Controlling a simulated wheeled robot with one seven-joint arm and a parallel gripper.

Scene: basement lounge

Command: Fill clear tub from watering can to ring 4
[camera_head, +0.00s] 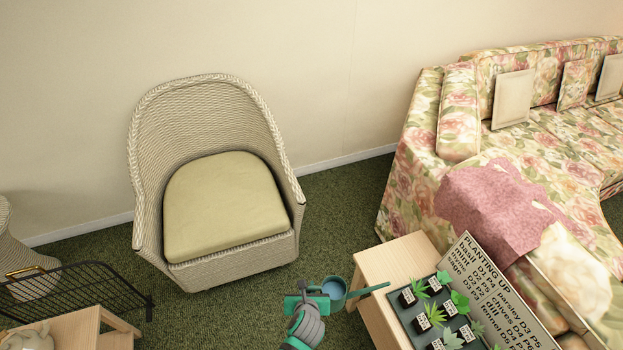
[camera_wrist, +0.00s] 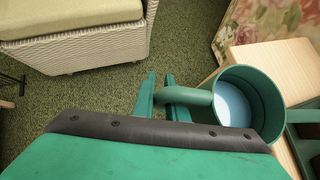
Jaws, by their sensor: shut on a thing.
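My gripper (camera_head: 316,297) is at the bottom centre of the head view, shut on the handle of a green watering can (camera_head: 342,302). The can is held off the floor beside the light wooden table, its spout pointing right towards the plant tray. Pale blue water shows inside its open top. In the wrist view, my gripper's fingers (camera_wrist: 160,92) are at the handle, and the round body of the watering can (camera_wrist: 275,110) is to the right with water in it. I see no clear tub in either view.
A wooden table (camera_head: 370,267) at lower right bears a dark tray (camera_head: 402,317) of several labelled herbs and a "PLANTING UP" sign (camera_head: 500,290). A floral sofa (camera_head: 420,150) stands behind it. A wicker chair (camera_head: 215,265) stands left. Green carpet (camera_head: 335,215) is clear between them.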

